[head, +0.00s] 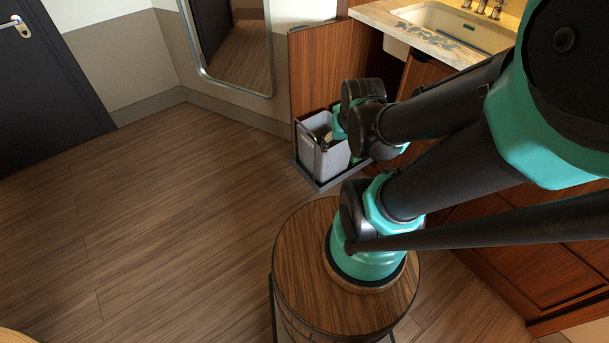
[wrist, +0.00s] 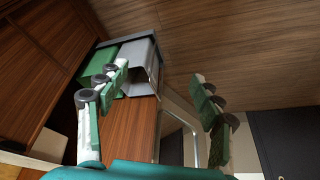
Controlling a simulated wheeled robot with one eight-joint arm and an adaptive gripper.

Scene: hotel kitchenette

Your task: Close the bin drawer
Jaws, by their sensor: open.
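The bin drawer (head: 318,183) is pulled out of the cabinet under the sink, with its dark frame low over the floor. A grey bin (head: 322,160) stands in it at the outer end. The grey bin also shows in the wrist view (wrist: 143,62), with a green bin (wrist: 113,56) beside it. My gripper (wrist: 160,78) is open, with nothing between its fingers. The left finger overlaps the bins in the wrist view; I cannot tell whether it touches them. In the head view my wrist is over the drawer's inner part and hides it.
A wooden cabinet door (head: 318,68) stands open beside the drawer. The sink counter (head: 440,32) is above. A mirror (head: 232,45) is on the wall.

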